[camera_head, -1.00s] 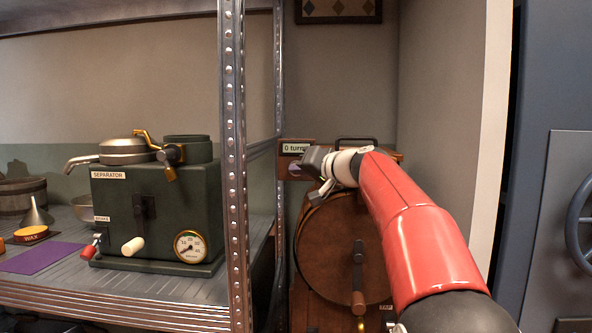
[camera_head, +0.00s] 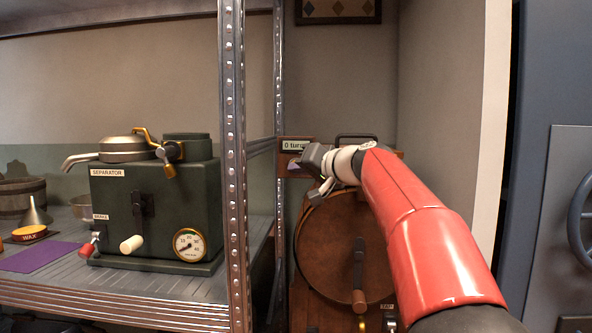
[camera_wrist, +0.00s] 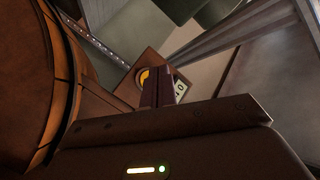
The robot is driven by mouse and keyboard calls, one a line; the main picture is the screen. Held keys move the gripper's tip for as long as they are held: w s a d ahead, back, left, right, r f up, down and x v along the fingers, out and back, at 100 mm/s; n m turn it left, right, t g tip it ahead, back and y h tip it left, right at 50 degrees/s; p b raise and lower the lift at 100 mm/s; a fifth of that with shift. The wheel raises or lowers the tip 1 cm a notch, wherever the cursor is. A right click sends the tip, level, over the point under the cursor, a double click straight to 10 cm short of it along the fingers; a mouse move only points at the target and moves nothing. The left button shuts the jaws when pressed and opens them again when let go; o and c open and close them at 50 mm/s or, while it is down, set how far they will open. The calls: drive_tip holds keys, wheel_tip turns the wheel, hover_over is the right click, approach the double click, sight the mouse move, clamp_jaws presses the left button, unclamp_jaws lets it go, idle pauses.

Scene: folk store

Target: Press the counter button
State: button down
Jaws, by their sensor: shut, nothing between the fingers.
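The turn counter (camera_head: 284,144) is a small wooden block with a pale display on the back left of the wooden drum; its display reads "0 turn", the rest cut off by my gripper. In the wrist view the counter's display (camera_wrist: 180,90) shows beside a round yellow button (camera_wrist: 145,77). My gripper (camera_head: 303,165) is shut and empty, right in front of the counter. In the wrist view my fingers (camera_wrist: 157,88) point at the counter and partly cover the button. I cannot tell whether they touch it.
The wooden drum (camera_head: 335,245) with a crank handle (camera_head: 358,275) stands below my arm. A metal shelf post (camera_head: 232,170) rises close to the left. On the shelf sits a green separator (camera_head: 150,210). A wall is to the right.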

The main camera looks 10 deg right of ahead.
drive_tip(key=s+b, duration=0.1)
drive_tip(key=s, duration=0.1)
drive_tip(key=s+a+b, duration=0.1)
drive_tip(key=s, duration=0.1)
drive_tip(key=shift+a, duration=0.15)
idle(0.5)
drive_tip(key=s+f+n+g+h+p, duration=0.2)
drive_tip(key=s+f+g+h+p, duration=0.2)
drive_tip(key=s+f, duration=2.8)
drive_tip(key=s+g+h, duration=0.3)
drive_tip(key=g, duration=0.2)
drive_tip(key=shift+s+a+f, duration=0.25)
drive_tip(key=shift+s+f, duration=0.05)
